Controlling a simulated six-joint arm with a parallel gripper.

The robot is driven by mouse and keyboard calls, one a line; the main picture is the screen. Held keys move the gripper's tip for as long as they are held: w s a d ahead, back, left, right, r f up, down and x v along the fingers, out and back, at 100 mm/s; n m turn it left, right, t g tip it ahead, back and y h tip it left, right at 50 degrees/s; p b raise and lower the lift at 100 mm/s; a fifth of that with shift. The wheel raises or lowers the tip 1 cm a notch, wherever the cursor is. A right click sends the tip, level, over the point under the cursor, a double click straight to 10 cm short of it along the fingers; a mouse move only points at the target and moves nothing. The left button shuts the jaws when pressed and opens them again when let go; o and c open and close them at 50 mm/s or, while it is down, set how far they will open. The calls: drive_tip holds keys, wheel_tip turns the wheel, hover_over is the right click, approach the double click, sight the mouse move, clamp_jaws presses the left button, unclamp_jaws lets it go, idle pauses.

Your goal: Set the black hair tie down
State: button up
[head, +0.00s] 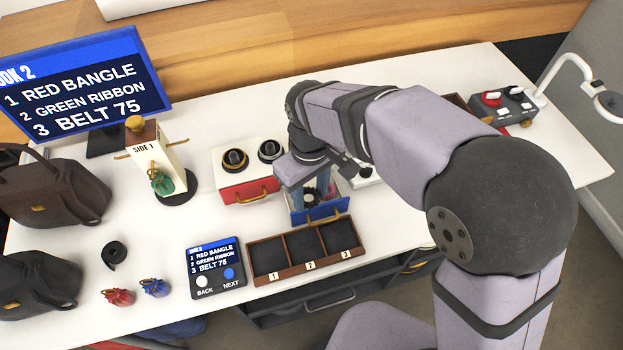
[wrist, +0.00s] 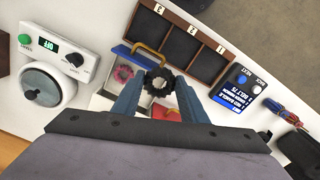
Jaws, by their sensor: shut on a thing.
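My gripper (wrist: 164,82) is shut on the black hair tie (wrist: 159,83), a dark ruffled ring between its blue fingertips in the wrist view. In the head view my gripper (head: 316,188) points down over an open drawer with a blue front (head: 321,210) and a gold handle. In the wrist view a pink hair tie (wrist: 123,73) lies in that drawer, beside the held one. How high the black tie is above the drawer floor I cannot tell.
A three-compartment tray (head: 262,278), numbered and empty, stands in front of the drawer. A shut red drawer (head: 236,192) is to its left. White table between is clear.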

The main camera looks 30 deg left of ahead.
drive_tip(key=w+a+f+n, duration=0.1)
drive_tip(key=w+a+n, duration=0.1)
drive_tip(key=n, duration=0.8)
drive_tip(key=w+a+n, duration=0.3)
drive_tip(key=n, duration=0.8)
drive_tip(key=shift+w+a+f, duration=0.2)
drive_tip(key=shift+w+f, duration=0.1)
drive_tip(key=shift+f, duration=0.1)
drive_tip(key=shift+f+p, duration=0.9)
drive_tip(key=shift+f, duration=4.1)
drive_tip(key=shift+f, duration=0.2)
drive_tip(key=o, duration=1.1)
